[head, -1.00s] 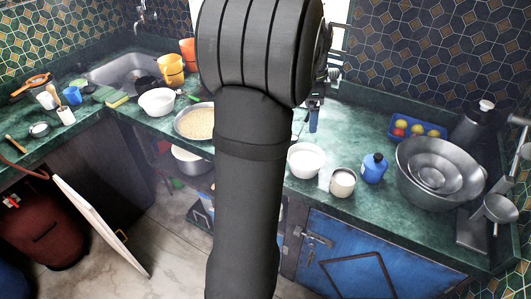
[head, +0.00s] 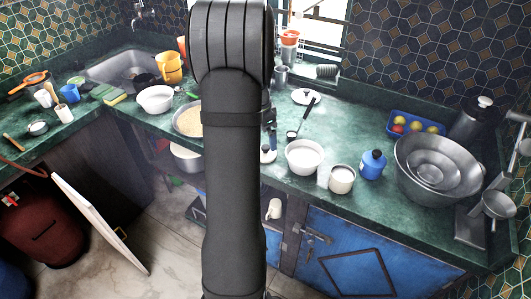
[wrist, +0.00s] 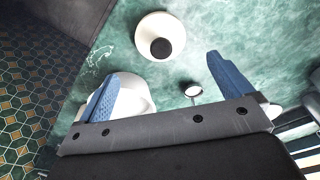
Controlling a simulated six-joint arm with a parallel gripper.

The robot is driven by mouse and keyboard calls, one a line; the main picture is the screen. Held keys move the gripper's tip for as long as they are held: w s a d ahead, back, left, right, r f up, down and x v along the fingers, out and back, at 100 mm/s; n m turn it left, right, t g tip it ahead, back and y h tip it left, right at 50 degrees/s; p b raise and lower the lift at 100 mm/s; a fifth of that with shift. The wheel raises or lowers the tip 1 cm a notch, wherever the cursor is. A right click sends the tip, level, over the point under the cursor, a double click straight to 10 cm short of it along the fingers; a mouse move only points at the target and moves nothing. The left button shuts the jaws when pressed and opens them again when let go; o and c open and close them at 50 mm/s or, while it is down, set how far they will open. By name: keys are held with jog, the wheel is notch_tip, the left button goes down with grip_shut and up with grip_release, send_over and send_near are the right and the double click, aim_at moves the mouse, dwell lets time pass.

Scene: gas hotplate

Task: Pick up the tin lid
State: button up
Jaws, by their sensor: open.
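In the wrist view a white round lid with a black knob (wrist: 172,24), which I take as the tin lid, lies on the green counter. In the head view a white thing with a dark top (head: 268,156), probably the same lid, shows beside my arm, which partly hides it. My gripper (wrist: 160,74) is open above the counter, its two blue fingers spread wide with nothing between them. The lid is beyond the fingertips, centred between them. In the head view my gripper is mostly hidden behind my arm.
A white bowl (head: 304,153) and a black-handled ladle (head: 309,106) are close to the lid. A pan (head: 187,121) stands to the left, partly behind my arm.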

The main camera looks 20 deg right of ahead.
jog(key=f, duration=0.7)
jog(key=shift+w+d+f, duration=0.2)
jog(key=shift+d, duration=0.05)
jog(key=shift+c, duration=0.3)
jog(key=c, duration=1)
